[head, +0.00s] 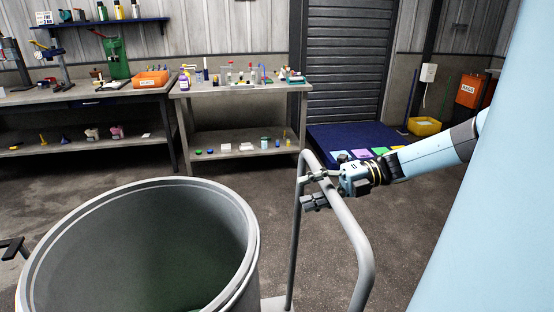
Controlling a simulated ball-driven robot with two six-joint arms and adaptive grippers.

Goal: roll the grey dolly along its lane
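The grey dolly's tubular push handle (356,232) rises in the middle of the head view. Its low base shows only as a small pale piece by the drum. A large open grey drum (252,262) stands beside the handle, at the lower left. My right gripper (315,190) is at the upper bend of the handle. Its fingers are spread apart, one above the other, at the rail; contact is not clear. A small dark pronged part (14,247) at the left edge may be my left gripper; its state cannot be made out.
A workbench (240,88) with bottles and small parts stands behind, with another bench (70,97) to its left. A dark blue platform (335,136) with coloured squares lies before the roller door. Orange (471,90) and yellow (424,126) containers stand back right. The floor between is clear.

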